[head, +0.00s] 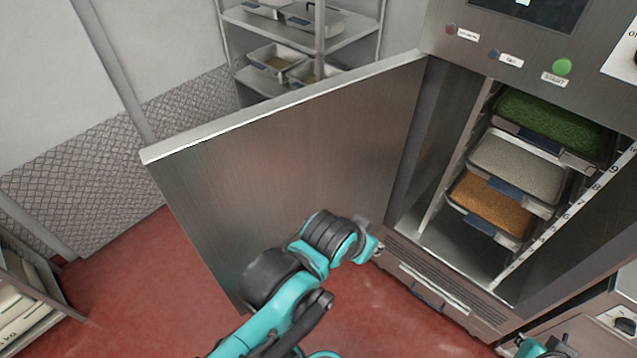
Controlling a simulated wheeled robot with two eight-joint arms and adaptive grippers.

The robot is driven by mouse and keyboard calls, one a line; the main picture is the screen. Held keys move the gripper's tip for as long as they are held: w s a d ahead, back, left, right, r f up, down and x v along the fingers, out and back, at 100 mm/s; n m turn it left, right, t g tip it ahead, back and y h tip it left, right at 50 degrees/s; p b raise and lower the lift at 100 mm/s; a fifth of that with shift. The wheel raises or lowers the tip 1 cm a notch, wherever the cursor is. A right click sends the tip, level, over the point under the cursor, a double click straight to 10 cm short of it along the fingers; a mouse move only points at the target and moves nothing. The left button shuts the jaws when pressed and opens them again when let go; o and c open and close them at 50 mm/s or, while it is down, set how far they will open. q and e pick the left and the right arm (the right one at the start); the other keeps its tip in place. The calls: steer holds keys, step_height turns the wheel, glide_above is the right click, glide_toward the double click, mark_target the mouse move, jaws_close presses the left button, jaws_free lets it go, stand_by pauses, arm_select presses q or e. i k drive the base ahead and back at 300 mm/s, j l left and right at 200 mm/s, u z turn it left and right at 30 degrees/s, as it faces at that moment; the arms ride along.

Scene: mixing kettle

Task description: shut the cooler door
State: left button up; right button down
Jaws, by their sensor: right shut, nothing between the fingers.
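The cooler door (290,150) is a brushed-metal panel. It stands wide open, swung out to the left from the cooler's left side. The cooler (508,52) is open at the front and shows its inside. My left arm reaches in from the lower left, in front of the door's face. Its gripper (374,246) is near the foot of the door by the cooler's lower front. The wrist hides most of it, so its fingers and any contact are unclear. My right gripper (508,346) shows only partly at the bottom right edge, shut and empty, below the cooler.
Trays of green (548,122), pale (515,165) and orange (492,205) contents sit inside the cooler. A green button (562,66) is on its panel. A metal rack (345,35) with pans stands behind the door. Red floor (140,285) is clear at left. A shelf (35,300) stands lower left.

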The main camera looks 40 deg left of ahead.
mark_target(238, 184)
steer(key=k+u, duration=0.1)
steer(key=u, duration=4.75)
steer(key=i+z, duration=0.7)
steer(key=z, duration=0.15)
steer(key=i+j+z, duration=0.15)
steer(key=i+z, duration=0.3)
steer(key=i+l+z, duration=0.15)
steer(key=i+z, duration=0.25)
steer(key=i, duration=0.2)
steer(key=i+z, duration=0.4)
steer(key=i, duration=0.15)
steer(key=i+z, duration=0.2)
steer(key=z, duration=0.3)
steer(key=i+z, duration=0.2)
steer(key=z, duration=0.25)
steer(key=i+j+z, duration=0.15)
steer(key=z, duration=0.35)
steer(key=i+j+z, duration=0.15)
steer(key=j+z, duration=0.15)
steer(key=z, duration=2.1)
steer(key=k+j+z, duration=0.15)
steer(key=j, duration=0.2)
steer(key=j+z, duration=0.1)
steer(key=j, duration=0.3)
